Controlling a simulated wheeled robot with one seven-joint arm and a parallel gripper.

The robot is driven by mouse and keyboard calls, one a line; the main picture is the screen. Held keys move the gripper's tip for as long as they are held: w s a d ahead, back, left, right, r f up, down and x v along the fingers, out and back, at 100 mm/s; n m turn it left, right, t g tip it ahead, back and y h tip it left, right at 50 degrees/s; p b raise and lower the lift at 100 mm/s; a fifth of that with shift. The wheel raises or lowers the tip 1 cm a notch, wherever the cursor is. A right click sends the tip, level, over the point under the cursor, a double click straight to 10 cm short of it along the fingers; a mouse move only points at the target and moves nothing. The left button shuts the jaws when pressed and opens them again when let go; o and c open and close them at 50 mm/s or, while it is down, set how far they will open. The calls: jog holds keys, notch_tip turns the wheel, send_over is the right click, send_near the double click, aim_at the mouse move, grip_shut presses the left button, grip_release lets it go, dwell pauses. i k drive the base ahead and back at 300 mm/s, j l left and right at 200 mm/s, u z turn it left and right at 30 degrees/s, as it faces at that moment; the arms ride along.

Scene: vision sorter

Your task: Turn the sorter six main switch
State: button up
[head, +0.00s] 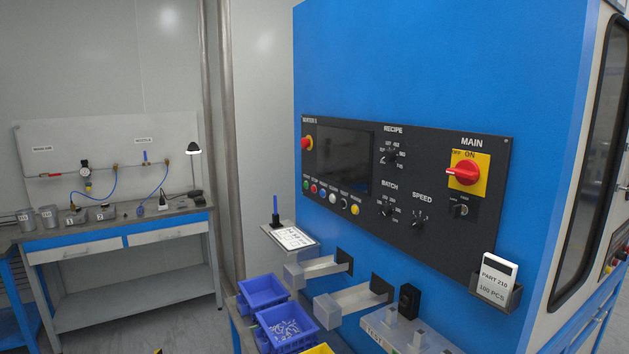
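The main switch (465,173) is a red rotary knob on a yellow plate, under the label MAIN at the right of the dark control panel (345,215). ON is printed above the knob and what looks like OFF at its upper left. The knob's grip looks roughly level, with one end towards the left, the OFF side. The panel is on the blue sorter cabinet (430,60); the small label at its upper left looks like SORTER 6. Nothing covers the switch. My gripper is not in view.
The panel also carries a screen (343,160), recipe, batch and speed knobs, and a row of buttons. Below, two chutes (350,302) stick out above blue bins (285,325). A card holder (495,290) juts out at lower right. A workbench (120,240) stands at left.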

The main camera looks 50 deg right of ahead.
aim_at(467, 172)
jog(key=z, duration=2.45)
